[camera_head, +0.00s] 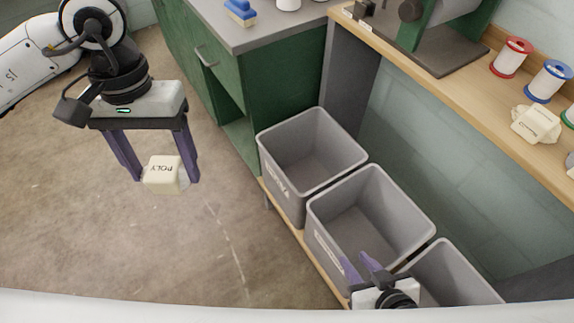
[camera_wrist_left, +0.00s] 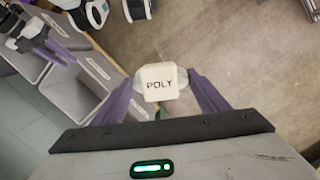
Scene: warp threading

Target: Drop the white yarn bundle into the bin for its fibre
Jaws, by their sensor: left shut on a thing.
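My left gripper (camera_head: 160,172) is shut on the white yarn bundle (camera_head: 162,175), marked POLY, and holds it above the open floor, left of the bins. Three grey open bins stand in a row: a far bin (camera_head: 279,182), a middle bin (camera_head: 326,240) and a near bin (camera_head: 478,287). They look empty where I can see inside; their front labels are too small to read. My right gripper (camera_head: 362,268) is over the near part of the middle bin; its finger gap is unclear.
A wooden shelf (camera_head: 463,100) behind the bins holds a red spool (camera_head: 511,57), a blue spool (camera_head: 548,81) and another pale bundle (camera_head: 536,124). A green cabinet (camera_head: 208,75) stands at the back. The floor (camera_head: 80,230) at left is clear.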

